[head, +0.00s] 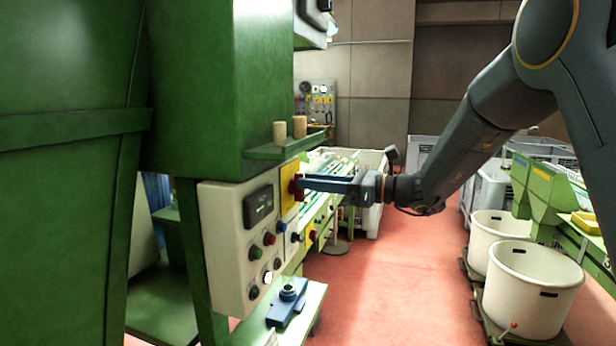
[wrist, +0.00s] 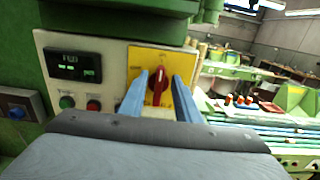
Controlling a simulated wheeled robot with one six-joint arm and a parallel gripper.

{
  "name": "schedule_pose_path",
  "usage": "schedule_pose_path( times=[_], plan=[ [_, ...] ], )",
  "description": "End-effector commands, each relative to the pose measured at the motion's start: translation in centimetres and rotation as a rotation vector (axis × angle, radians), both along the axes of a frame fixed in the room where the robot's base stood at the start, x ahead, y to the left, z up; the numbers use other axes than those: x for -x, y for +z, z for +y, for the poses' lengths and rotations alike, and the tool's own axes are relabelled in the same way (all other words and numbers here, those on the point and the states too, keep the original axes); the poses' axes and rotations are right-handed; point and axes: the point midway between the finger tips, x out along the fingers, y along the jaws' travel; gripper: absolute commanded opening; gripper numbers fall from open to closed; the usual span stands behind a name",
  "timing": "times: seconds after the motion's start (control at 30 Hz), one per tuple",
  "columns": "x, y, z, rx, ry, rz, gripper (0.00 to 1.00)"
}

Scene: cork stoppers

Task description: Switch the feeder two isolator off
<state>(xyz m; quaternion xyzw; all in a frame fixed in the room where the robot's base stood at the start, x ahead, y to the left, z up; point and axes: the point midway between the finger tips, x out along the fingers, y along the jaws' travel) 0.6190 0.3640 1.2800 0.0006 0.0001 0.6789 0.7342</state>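A red rotary switch (wrist: 158,76) sits on a yellow plate (wrist: 150,55) on the white control panel. Its handle stands about vertical, and its lettering is too small to read. The yellow plate (head: 289,183) also shows in the head view, where my fingers partly cover the switch. My gripper (wrist: 161,76) is open, with one blue finger on each side of the red handle and a gap visible around it. In the head view my gripper (head: 304,183) reaches in from the right, with its fingertips at the switch. Contact with the handle cannot be told.
A dark display (head: 258,205) and several push buttons (head: 269,239) are on the white panel (head: 225,235). A green shelf (head: 275,150) with two corks (head: 299,127) juts out above my fingers. A blue device (head: 287,302) rests on a ledge below.

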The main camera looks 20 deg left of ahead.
Motion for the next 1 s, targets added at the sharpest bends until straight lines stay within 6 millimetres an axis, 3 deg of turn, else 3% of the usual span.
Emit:
schedule_pose_path(
  times=[0.13,0.43,0.63,1.0],
  plan=[
    [-0.04,0.09,1.17,0.000,0.001,-0.001,0.30],
    [-0.11,-0.04,1.41,0.001,-0.001,-0.001,0.30],
    [-0.10,-0.04,1.40,0.001,0.000,-0.001,0.00],
    [-0.08,-0.16,1.38,0.004,0.000,-0.041,0.00]
  ],
)
